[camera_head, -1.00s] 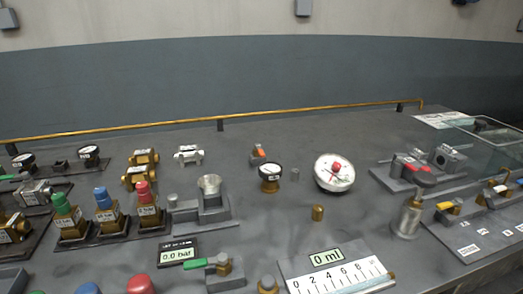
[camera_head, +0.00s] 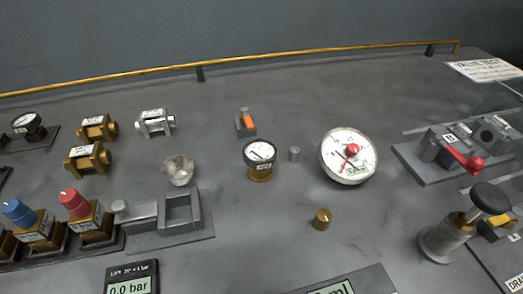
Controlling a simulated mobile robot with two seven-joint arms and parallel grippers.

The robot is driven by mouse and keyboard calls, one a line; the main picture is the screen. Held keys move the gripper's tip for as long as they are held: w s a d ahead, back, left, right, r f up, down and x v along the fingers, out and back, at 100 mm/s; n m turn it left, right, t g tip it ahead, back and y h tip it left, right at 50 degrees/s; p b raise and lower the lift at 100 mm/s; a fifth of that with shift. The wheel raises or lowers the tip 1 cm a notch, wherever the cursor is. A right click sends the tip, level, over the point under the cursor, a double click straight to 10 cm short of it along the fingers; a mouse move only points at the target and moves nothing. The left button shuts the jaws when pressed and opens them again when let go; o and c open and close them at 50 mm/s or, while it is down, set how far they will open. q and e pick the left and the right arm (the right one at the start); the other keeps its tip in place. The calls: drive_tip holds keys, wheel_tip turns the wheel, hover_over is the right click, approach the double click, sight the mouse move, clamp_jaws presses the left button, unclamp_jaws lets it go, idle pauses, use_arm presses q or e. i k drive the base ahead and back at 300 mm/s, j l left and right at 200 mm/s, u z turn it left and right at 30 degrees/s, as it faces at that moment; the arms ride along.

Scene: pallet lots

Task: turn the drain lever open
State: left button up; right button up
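A white label reading "DRA..." (camera_head: 516,284) is cut off at the bottom right corner in the head view; no lever beside it is in frame. A yellow lever (camera_head: 498,222) on a dark base is partly hidden at the right edge, behind the black knob of a grey metal cylinder (camera_head: 445,240). A red lever (camera_head: 462,158) sits on a valve block labelled B, farther back. I cannot tell which lever, if any of these, is the drain lever. Neither of my grippers is in view.
A round white gauge (camera_head: 348,156) and a smaller brass gauge (camera_head: 259,160) stand mid-bench. A brass knob (camera_head: 322,219) and grey fixture (camera_head: 182,212) stand nearby. A yellow rail (camera_head: 300,57) runs along the back. Bare bench lies between them.

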sight(515, 212)
drive_tip(key=l+z, duration=0.25)
drive_tip(key=z, duration=0.25)
drive_tip(key=k+l+z, duration=0.1)
drive_tip(key=l+z, duration=0.2)
drive_tip(key=z, duration=0.2)
